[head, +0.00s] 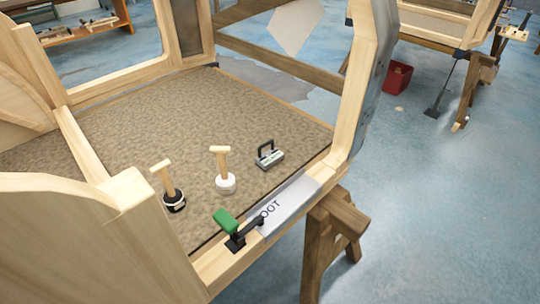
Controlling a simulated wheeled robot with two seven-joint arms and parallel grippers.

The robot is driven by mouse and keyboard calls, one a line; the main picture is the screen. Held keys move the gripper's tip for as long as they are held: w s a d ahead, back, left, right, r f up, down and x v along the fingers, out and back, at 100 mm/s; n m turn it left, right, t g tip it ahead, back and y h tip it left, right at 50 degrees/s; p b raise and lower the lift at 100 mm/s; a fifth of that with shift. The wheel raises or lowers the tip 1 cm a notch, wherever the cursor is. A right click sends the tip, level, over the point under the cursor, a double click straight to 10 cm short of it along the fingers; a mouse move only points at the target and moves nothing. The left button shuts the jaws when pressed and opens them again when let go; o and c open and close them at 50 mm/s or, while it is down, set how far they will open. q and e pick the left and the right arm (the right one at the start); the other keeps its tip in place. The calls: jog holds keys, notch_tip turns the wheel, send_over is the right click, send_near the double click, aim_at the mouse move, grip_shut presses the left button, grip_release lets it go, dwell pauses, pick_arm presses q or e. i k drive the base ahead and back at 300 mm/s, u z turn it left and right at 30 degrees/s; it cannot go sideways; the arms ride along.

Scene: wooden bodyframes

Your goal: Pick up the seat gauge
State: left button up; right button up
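A small grey block with a black loop handle, probably the seat gauge (269,155), sits on the brown textured floor panel (240,110) inside the wooden bodyframe, near its right front edge. A pale greenish strip shows on its side. No label confirms which item is the gauge. To its left stand two tools with T-shaped wooden tops, one on a white round base (225,184) and one on a black and white round base (174,199). Neither of my grippers is in view.
Wooden posts rise at left and right of the opening. A trestle (330,235) stands under the sill. A red bin (397,77) stands behind; blue floor is clear at right.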

aim_at(264, 161)
jog(key=u, duration=2.75)
jog(key=k, duration=0.75)
jog(key=z, duration=1.5)
